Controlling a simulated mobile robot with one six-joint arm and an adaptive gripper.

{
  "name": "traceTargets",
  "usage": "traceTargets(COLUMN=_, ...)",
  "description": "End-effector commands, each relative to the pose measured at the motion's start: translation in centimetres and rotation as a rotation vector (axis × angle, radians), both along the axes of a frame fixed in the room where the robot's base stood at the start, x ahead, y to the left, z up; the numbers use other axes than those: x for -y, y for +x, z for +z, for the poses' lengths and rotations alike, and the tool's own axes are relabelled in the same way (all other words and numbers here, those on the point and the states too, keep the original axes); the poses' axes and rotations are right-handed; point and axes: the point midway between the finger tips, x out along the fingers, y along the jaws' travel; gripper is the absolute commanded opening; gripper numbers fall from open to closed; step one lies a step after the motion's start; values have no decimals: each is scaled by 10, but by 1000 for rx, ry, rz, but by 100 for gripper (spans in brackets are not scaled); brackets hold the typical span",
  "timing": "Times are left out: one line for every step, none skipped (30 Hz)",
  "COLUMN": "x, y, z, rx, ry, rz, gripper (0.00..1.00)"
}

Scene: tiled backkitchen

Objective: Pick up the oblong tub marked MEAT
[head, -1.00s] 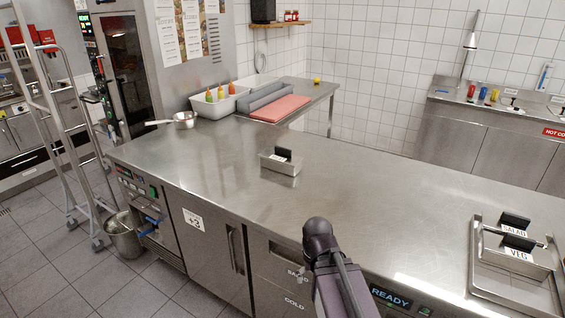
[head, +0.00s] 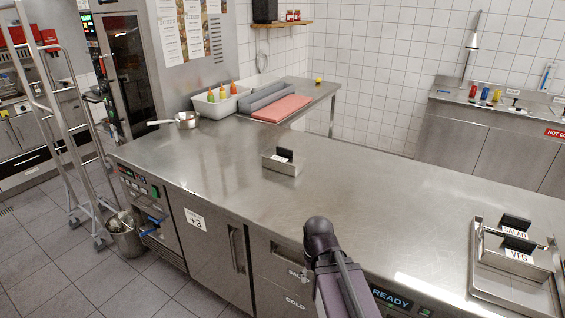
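A small oblong steel tub (head: 282,167) stands alone on the middle of the steel counter (head: 215,165). It has a black upright piece and a white label whose lettering is too small to read, so I cannot confirm that it says MEAT. Two similar tubs marked SALAD (head: 515,231) and VEG (head: 518,254) sit together in a steel tray (head: 478,287) at the right. A purple-grey part of my arm rises at the bottom centre, in front of the lone tub and apart from it. My gripper's fingers do not show.
A white bin with squeeze bottles (head: 218,104), a red board (head: 282,108) and a steel pan (head: 187,119) stand at the counter's far left end. The counter between the lone tub and the right-hand tray is clear.

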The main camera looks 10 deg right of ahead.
Motion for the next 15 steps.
traceTargets(x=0, y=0, z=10, rx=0, ry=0, rz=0, gripper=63)
traceTargets(x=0, y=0, z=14, rx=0, ry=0, rz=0, gripper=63)
traceTargets(x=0, y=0, z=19, rx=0, ry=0, rz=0, gripper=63)
traceTargets(x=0, y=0, z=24, rx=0, ry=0, rz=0, gripper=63)
traceTargets(x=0, y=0, z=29, rx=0, ry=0, rz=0, gripper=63)
traceTargets(x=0, y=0, z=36, rx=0, ry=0, rz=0, gripper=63)
traceTargets(x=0, y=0, z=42, rx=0, ry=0, rz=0, gripper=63)
traceTargets(x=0, y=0, z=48, rx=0, ry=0, rz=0, gripper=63)
traceTargets(x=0, y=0, z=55, rx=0, ry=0, rz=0, gripper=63)
traceTargets(x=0, y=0, z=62, rx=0, ry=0, rz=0, gripper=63)
traceTargets(x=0, y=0, z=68, rx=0, ry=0, rz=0, gripper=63)
traceTargets(x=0, y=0, z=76, rx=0, ry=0, rz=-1, gripper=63)
traceTargets(x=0, y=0, z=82, rx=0, ry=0, rz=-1, gripper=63)
traceTargets(x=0, y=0, z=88, rx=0, ry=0, rz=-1, gripper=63)
traceTargets(x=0, y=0, z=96, rx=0, ry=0, rz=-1, gripper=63)
